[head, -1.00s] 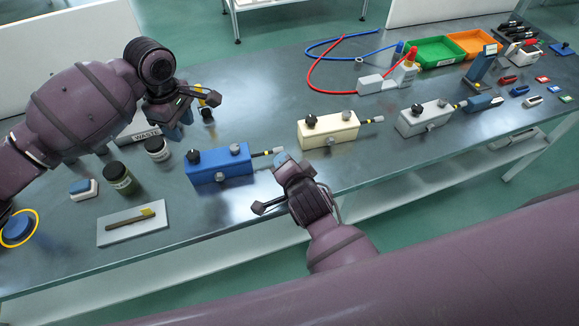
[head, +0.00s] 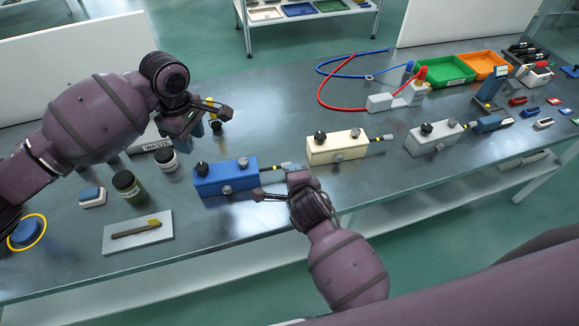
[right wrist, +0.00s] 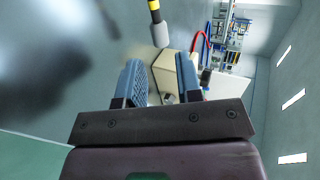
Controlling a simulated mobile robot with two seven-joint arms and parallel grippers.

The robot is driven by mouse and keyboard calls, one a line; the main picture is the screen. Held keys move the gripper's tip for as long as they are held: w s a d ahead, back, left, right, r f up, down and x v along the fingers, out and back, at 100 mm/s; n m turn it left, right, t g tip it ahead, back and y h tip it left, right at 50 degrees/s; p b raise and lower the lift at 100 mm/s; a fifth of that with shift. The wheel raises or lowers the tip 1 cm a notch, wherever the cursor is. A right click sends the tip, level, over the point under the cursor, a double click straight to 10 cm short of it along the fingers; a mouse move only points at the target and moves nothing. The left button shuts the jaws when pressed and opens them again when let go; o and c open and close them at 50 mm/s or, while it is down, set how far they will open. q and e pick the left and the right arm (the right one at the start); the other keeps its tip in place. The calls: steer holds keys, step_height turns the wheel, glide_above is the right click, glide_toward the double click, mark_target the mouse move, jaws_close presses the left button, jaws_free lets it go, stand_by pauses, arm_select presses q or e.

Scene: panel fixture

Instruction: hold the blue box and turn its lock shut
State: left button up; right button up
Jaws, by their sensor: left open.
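The blue box (head: 227,178) sits on the bench in the head view, with a black knob, a grey knob and a round grey front fitting. A rod with a black-and-yellow band (head: 268,168) sticks out of its right end and ends in a grey tip. My left gripper (head: 213,117) is open and empty, behind and above the box. My right gripper (head: 276,183) is just right of the box, near the rod tip. In the right wrist view its blue-padded fingers (right wrist: 160,82) stand apart with nothing gripped. The banded rod (right wrist: 155,14) shows beyond them.
A cream box (head: 337,149) and a grey box (head: 434,138) stand to the right. Two jars (head: 127,186), a tray with a brush (head: 138,231) and a blue button (head: 25,233) lie left. Green and orange bins (head: 441,72) are at the back right.

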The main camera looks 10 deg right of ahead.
mark_target(288, 163)
steer(key=shift+x, duration=3.4)
jaws_close()
